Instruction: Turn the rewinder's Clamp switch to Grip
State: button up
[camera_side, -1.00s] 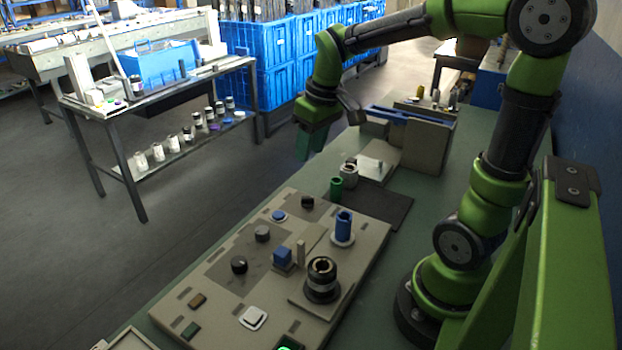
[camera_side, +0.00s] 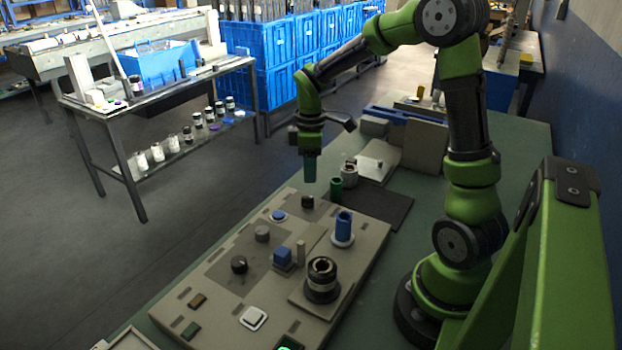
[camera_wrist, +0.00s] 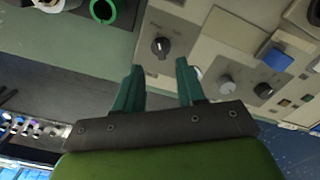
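The beige control panel (camera_side: 218,268) lies on the green bench. A black rotary knob (camera_side: 307,202) sits at its far end, below my gripper (camera_side: 310,170). In the wrist view that knob (camera_wrist: 160,45) has a pale pointer mark and small unreadable labels around it. My gripper's green fingers (camera_wrist: 159,82) are apart, with nothing between them, and point toward the knob without touching it. Other knobs sit on the panel: a grey one (camera_side: 262,233) and a black one (camera_side: 239,265). I cannot read which one is labelled Clamp.
A blue cylinder (camera_side: 343,226), a blue block (camera_side: 283,258) and a dark ringed post (camera_side: 321,280) rise from the panel. A green cup (camera_side: 336,188) stands just beyond the far end, beside a dark mat (camera_side: 375,208). The air around my gripper looks clear.

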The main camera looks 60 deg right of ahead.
aim_at(310, 197)
notch_tip(310, 197, down, 8)
jog(key=shift+r, duration=0.2)
jog(key=shift+c, duration=0.4)
grip_shut()
